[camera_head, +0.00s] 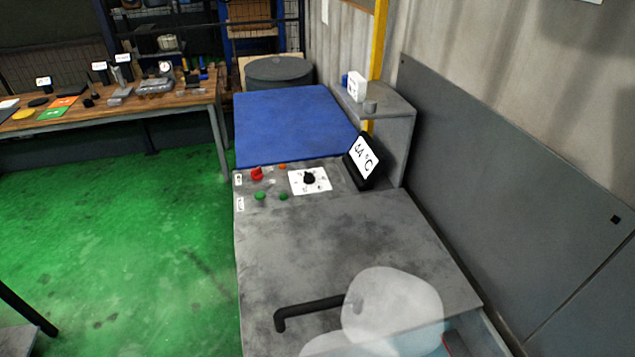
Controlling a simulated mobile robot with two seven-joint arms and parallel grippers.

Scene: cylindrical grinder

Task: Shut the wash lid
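The wash lid (350,240) is a large grey, stained panel on the machine in the lower middle of the head view. A black bar handle (305,311) is fixed near its front edge. A pale rounded part of my own arm covers the handle's right end and part of the lid's front edge. Below the lid's front right corner, a light blue-grey surface (484,336) shows. I cannot tell how far the lid is raised. Neither of my grippers shows in this view.
Behind the lid is a control panel with a red knob (257,174), green buttons and a tilted temperature display (364,158). A blue cover (295,122) lies beyond. A grey wall panel (500,180) borders the right. Green floor (130,240) is open at left, before a wooden bench (130,105).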

